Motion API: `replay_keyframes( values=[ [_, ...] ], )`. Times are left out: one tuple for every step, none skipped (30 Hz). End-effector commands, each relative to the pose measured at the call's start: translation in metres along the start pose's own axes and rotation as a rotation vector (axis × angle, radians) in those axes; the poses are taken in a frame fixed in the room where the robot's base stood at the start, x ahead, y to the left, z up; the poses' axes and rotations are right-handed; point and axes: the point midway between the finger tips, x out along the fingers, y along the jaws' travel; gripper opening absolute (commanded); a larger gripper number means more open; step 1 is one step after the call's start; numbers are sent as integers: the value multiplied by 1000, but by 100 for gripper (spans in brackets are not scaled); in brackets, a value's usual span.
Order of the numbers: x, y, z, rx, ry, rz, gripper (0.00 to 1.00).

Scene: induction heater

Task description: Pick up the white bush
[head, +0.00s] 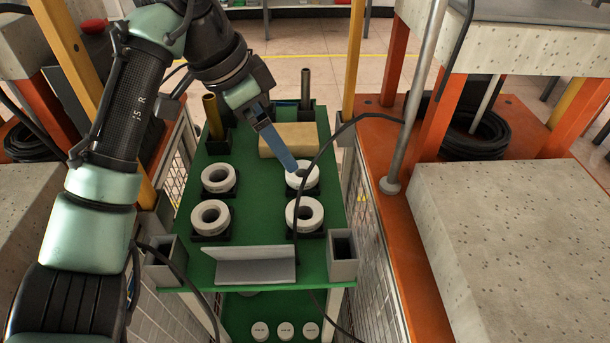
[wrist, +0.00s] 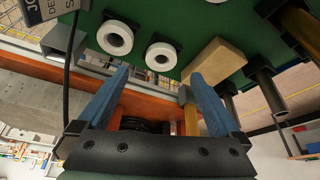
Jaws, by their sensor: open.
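Several white ring-shaped bushes sit in black holders on the green tray top: back right (head: 302,177), front right (head: 304,215), back left (head: 218,178) and front left (head: 210,217). My gripper (head: 292,168) has long blue fingers, open and empty, pointing down at the back right bush. In the head view a finger overlaps that bush's rim; I cannot tell whether they touch. In the wrist view, my gripper (wrist: 158,75) has its fingertips apart, with the back right bush (wrist: 161,57) appearing between them. The front right bush (wrist: 115,38) lies to the left there.
A tan block (head: 287,139) lies behind the right-hand bushes. Upright tubes stand in dark holders at the back, including a brass one (head: 212,117). A grey angled plate (head: 255,266) is at the front. A black cable (head: 318,160) crosses near the right-hand bushes.

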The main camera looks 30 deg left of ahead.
Motion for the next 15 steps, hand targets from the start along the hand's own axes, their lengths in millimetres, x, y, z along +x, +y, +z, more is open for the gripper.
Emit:
replay_keyframes(
  values=[
    [13,0,2,-1,-1,1,100],
    [18,0,2,-1,-1,0,100],
    [24,0,1,-1,0,-1,100],
    [27,0,1,-1,0,-1,100],
    [30,0,1,-2,0,-1,100],
    [33,0,0,-2,1,-1,100],
    [35,0,0,-2,1,-2,100],
    [38,-1,0,-2,1,-2,100],
    [43,-1,0,-2,0,-2,100],
    [48,-1,0,-2,0,-2,100],
    [53,-1,0,-2,0,-2,100],
    [60,-2,0,-2,-1,-2,100],
    [64,-2,-1,-2,-1,-3,100],
    [68,-2,-1,-2,0,-3,100],
    [74,-2,-2,-2,0,-2,100]
  ],
)
